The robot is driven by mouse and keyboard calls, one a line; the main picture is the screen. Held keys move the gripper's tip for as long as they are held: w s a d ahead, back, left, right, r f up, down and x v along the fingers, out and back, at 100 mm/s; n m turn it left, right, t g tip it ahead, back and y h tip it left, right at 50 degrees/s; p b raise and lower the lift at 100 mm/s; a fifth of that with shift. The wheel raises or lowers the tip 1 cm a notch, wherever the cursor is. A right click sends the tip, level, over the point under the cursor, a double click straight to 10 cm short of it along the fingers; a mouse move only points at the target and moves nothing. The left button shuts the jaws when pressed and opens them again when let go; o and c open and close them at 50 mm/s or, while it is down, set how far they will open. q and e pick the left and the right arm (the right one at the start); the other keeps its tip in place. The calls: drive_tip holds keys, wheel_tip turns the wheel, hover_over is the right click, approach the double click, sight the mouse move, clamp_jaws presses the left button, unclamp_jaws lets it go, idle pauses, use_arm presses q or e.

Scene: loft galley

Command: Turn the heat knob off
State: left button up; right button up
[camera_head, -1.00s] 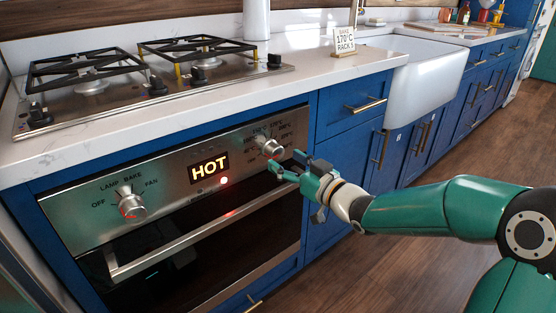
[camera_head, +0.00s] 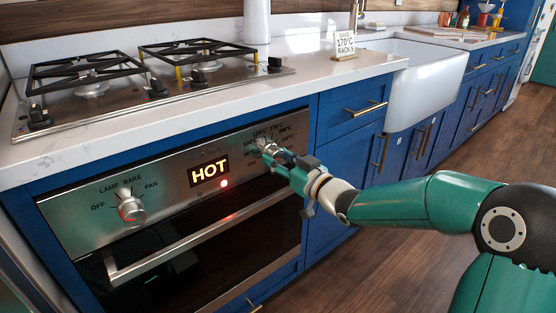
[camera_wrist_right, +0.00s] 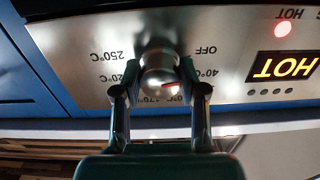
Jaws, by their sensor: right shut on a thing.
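The heat knob (camera_wrist_right: 160,70) is a round silver knob with a red mark, on the oven's steel panel. Temperature marks and OFF are printed around it; the wrist view shows it upside down. In the head view the knob (camera_head: 262,143) is partly covered by my right gripper (camera_head: 270,151). In the right wrist view the fingers of that gripper (camera_wrist_right: 160,92) stand on both sides of the knob, shut on it. The red mark points to the right in the wrist view, somewhat away from OFF. My left gripper is not in view.
A lit HOT display (camera_head: 209,173) and a red lamp (camera_head: 225,183) are on the panel. The mode knob (camera_head: 131,208) is at its left. The oven handle (camera_head: 190,238) runs below. A gas hob (camera_head: 150,80) and a 170°C sign (camera_head: 345,45) are on the counter.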

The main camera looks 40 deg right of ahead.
drive_tip(key=shift+f+n+b, duration=0.15)
drive_tip(key=shift+n+b, duration=0.15)
drive_tip(key=shift+b, duration=0.3)
drive_tip(key=shift+n, duration=0.3)
drive_tip(key=o, duration=1.1)
drive_tip(key=shift+o, duration=0.2)
drive_tip(key=shift+s, duration=0.1)
drive_tip(key=s, duration=1.2)
drive_tip(key=shift+d, duration=0.45)
drive_tip(key=shift+w, duration=0.1)
